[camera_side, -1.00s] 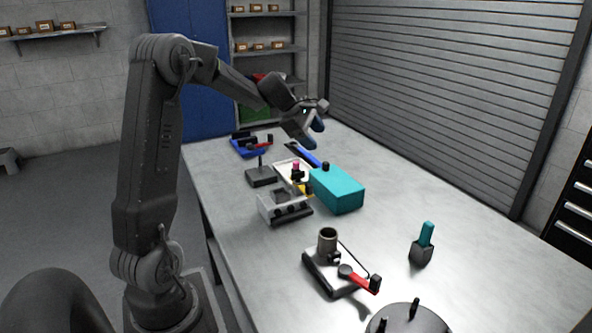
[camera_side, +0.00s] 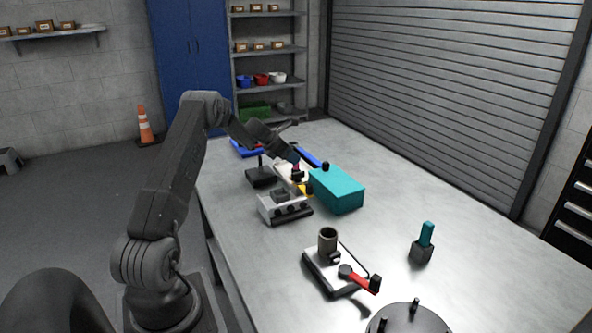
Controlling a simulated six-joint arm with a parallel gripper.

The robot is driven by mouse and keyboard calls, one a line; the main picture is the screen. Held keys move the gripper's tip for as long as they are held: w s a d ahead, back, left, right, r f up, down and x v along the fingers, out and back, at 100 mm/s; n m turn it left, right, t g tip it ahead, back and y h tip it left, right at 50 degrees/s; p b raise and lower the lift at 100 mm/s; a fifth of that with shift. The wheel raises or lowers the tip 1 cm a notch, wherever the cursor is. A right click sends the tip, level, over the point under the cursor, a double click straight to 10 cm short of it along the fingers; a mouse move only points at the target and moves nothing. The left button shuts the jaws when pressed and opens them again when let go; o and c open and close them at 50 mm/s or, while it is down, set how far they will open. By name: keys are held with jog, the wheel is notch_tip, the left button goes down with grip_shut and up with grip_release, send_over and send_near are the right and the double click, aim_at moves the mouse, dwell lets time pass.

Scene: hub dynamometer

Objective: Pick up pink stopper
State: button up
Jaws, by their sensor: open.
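The pink stopper (camera_side: 296,168) stands upright on a dark fitting by the white plate (camera_side: 283,171), just left of the teal box (camera_side: 337,188). My gripper (camera_side: 293,158) has its fingers pointing down at the stopper's top, close over it. The fingers partly cover the stopper. The jaws are open, and I cannot tell whether a finger touches it.
A grey metal block with dark knobs (camera_side: 285,208) stands in front of the stopper. A dark block with a post (camera_side: 261,176) is at left, and a yellow part (camera_side: 306,189) lies close beside the teal box.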

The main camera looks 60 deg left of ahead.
aim_at(299, 168)
jog(key=shift+s+d+f+x, duration=0.1)
jog(key=shift+x, duration=0.85)
jog(key=shift+s+d+f+x, duration=0.1)
jog(key=shift+x, duration=0.85)
jog(key=shift+s+f+x, duration=0.1)
jog(key=shift+x, duration=0.85)
jog(key=shift+c, duration=0.3)
jog(key=c, duration=0.9)
